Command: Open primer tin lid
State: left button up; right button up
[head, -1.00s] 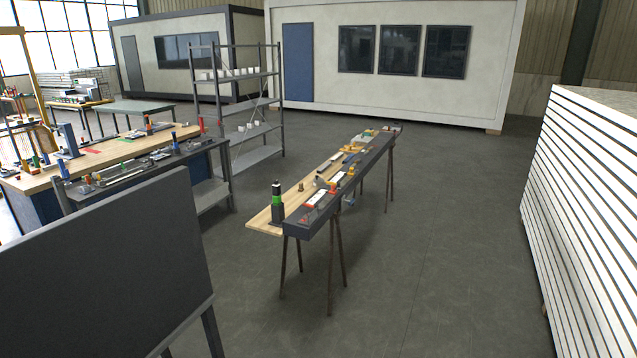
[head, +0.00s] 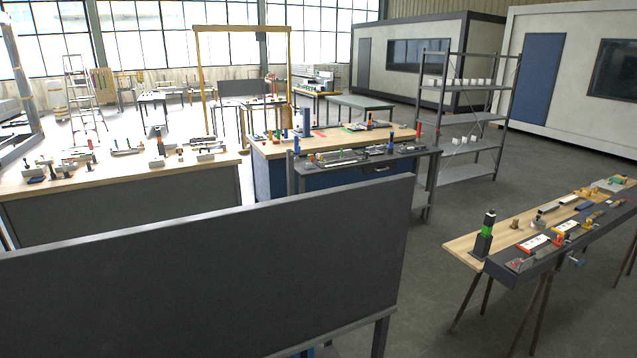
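I cannot make out a primer tin or its lid among the small items in view. Several small white pots, too far off to identify, stand on the grey metal shelf rack (head: 470,118). A narrow trestle bench (head: 462,247) at the right carries a black and green upright device (head: 486,236) and several small tools. Neither of my grippers shows in the head view.
A dark upright panel (head: 210,265) on legs blocks the near foreground. Behind it stand a wooden-topped bench (head: 115,180) at left and a blue-sided workbench (head: 268,175). Open grey floor (head: 425,290) lies between the panel and the trestle bench.

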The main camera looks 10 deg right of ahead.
aim_at(536, 221)
jog(key=i+l+u, duration=0.15)
jog(key=u, duration=1.05)
jog(key=l+z, duration=0.25)
jog(key=l, duration=0.85)
jog(key=l+z, duration=0.35)
jog(key=l, duration=12.3)
jog(key=l+u, duration=0.1)
jog(key=l, duration=0.45)
jog(key=l+u, duration=0.1)
jog(key=l, duration=0.45)
jog(key=l+u, duration=0.1)
jog(key=l, duration=0.4)
jog(key=k+l+u, duration=0.15)
jog(key=l, duration=0.4)
jog(key=l+u, duration=0.1)
jog(key=l, duration=0.45)
jog(key=k+l+u, duration=0.1)
jog(key=l, duration=0.4)
jog(key=i+l+u, duration=0.15)
jog(key=l+u, duration=0.35)
jog(key=l, duration=0.15)
jog(key=l+u, duration=0.45)
jog(key=l, duration=0.2)
jog(key=l+u, duration=0.5)
jog(key=l, duration=0.15)
jog(key=k+l+u, duration=0.2)
jog(key=l+u, duration=0.25)
jog(key=l, duration=0.2)
